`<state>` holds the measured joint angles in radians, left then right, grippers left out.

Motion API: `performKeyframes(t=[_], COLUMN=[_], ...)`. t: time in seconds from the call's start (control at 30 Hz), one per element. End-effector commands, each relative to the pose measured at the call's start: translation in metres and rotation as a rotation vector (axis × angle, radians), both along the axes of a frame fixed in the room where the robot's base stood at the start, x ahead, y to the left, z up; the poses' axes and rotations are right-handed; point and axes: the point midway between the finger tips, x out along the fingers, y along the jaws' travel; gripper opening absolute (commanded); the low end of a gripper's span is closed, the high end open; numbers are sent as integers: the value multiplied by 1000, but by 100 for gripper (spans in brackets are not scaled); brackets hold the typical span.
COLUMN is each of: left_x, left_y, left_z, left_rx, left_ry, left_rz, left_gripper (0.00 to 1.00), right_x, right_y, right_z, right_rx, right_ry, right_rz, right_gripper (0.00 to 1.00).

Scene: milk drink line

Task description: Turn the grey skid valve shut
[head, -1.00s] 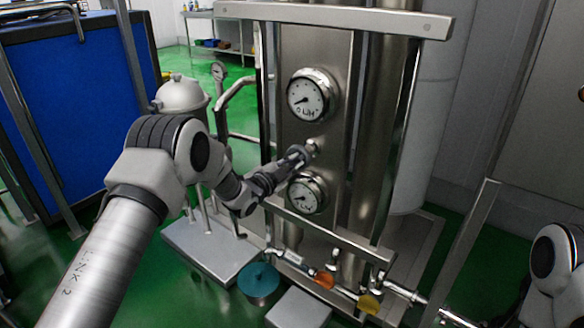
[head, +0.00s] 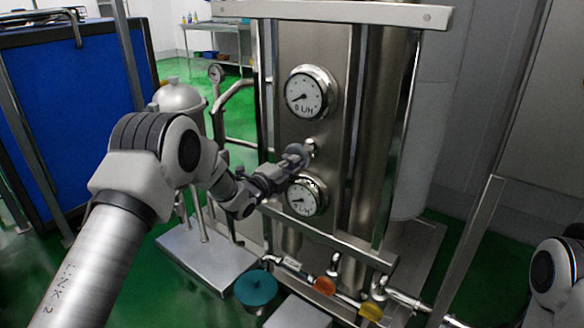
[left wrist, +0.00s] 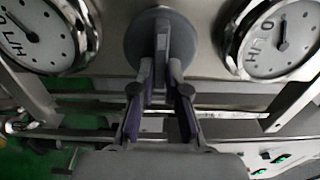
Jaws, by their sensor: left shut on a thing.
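The grey skid valve (head: 298,154) is a small round handle on the front of the steel skid panel, between two round gauges. It also shows in the left wrist view (left wrist: 133,40), top centre, as a grey disc with a raised bar across it. My left gripper (head: 287,165) reaches the valve from the left. In the left wrist view its fingers (left wrist: 160,78) are closed on the valve's bar. The gripper partly hides the valve in the head view. My right gripper is out of view; only part of my right arm shows at the right edge.
The upper gauge (head: 309,93) and lower gauge (head: 306,196) sit close above and below the valve. A teal valve (head: 256,288), an orange valve (head: 325,286) and a yellow valve (head: 370,311) are low on the pipes. A steel frame bar (head: 330,236) crosses below the gauges.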

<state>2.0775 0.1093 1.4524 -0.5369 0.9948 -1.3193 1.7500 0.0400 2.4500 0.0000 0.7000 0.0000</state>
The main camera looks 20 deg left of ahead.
Motion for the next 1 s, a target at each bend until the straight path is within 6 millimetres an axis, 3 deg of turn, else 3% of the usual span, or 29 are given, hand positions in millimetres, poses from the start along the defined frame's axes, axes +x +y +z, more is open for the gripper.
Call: performKeyframes(t=[0.43,0.47,0.5,0.53,0.83,1.0], left_x=[0,0,0,0,-1,-21], left_y=[0,0,0,0,1,9], left_z=[-1,-1,-1,-1,0,-1], left_rx=[13,13,13,13,12,9], left_ry=[-3,-3,-3,-3,-3,0], left_rz=[0,0,0,0,0,2], left_gripper=[0,21,35,39,39,39], right_x=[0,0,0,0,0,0], right_y=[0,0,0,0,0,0], right_z=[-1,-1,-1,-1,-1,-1], right_rx=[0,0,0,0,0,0], right_ry=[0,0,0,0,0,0], right_rz=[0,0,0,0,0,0], right_gripper=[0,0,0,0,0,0])
